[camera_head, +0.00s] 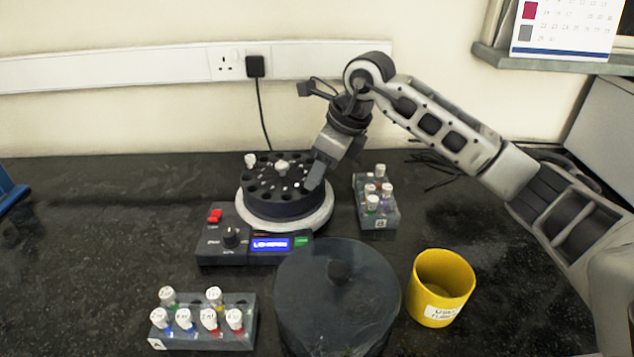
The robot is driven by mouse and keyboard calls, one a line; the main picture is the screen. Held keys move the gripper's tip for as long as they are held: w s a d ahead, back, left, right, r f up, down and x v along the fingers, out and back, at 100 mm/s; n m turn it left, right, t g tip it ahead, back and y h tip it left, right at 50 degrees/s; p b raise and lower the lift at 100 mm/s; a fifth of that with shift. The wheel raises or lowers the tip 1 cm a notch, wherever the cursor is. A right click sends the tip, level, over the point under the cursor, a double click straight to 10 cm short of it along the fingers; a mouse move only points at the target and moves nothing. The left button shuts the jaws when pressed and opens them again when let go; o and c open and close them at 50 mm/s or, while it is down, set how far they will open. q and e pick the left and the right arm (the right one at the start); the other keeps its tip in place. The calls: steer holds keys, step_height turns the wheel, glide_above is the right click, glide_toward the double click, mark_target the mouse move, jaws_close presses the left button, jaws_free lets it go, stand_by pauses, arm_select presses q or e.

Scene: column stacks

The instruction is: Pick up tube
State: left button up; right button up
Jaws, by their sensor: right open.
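My right gripper (316,177) is over the right side of the centrifuge rotor (272,195), pointing down, its fingertips close to the rotor's top. It is open; whether a tube is between its fingers cannot be made out. A white-capped tube (250,159) stands in the rotor's back left. A front rack (204,336) holds several capped tubes, among them one at its front right (235,319). A second rack (378,220) right of the centrifuge also holds several capped tubes (381,169). My left gripper is not in view.
The centrifuge base (212,254) has a lit display (271,244). A dark round lid (338,305) with a knob lies in front of it. A yellow cup (441,288) stands right of the lid. A black plug and cable (263,110) hang behind.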

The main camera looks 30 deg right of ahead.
jaws_close()
